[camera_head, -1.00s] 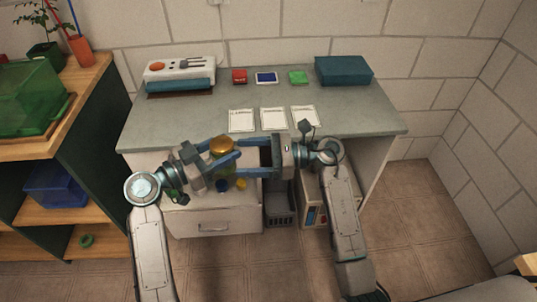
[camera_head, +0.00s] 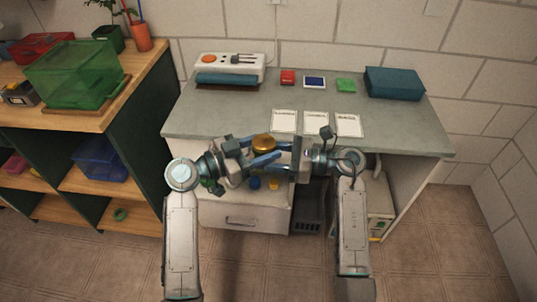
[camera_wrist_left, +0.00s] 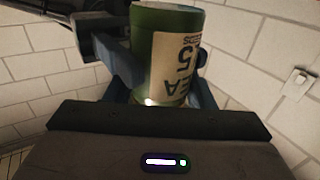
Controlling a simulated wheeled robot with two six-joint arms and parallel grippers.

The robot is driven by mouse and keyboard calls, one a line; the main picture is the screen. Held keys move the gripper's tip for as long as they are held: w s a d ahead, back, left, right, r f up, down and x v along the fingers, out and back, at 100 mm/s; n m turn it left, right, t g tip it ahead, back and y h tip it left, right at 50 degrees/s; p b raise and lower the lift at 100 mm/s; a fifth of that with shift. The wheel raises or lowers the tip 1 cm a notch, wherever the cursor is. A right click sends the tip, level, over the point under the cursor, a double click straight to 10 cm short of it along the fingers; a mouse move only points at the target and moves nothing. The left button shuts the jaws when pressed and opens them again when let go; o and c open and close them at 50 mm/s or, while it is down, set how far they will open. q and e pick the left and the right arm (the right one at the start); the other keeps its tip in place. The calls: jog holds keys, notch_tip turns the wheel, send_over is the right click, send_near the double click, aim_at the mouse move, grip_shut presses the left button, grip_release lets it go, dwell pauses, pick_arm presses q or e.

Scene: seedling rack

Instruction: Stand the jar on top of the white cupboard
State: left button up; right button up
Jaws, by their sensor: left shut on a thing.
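The jar shows in the left wrist view (camera_wrist_left: 165,55) as a green cylinder with a cream label reading "PEA 15". In the head view its gold lid (camera_head: 263,143) shows between my two grippers. My left gripper (camera_head: 260,157) is shut on the jar and holds it in front of the desk's front edge; its fingers flank the jar in the wrist view. My right gripper (camera_head: 285,157) comes in from the right, close beside the jar. Its fingertips overlap the jar and left fingers, so their opening is unclear.
The grey desk (camera_head: 210,120) holds cards, small coloured boxes, a teal box (camera_head: 394,83) and a white device (camera_head: 230,66). A wooden shelf (camera_head: 150,75) with a green bin (camera_head: 78,75) stands left. A blue and a yellow item lie below the grippers. Floor is clear in front.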

pick_arm(q)
jog(key=o, duration=1.2)
pick_arm(e)
jog(key=shift+s, duration=0.1)
pick_arm(q)
jog(key=shift+a, duration=0.1)
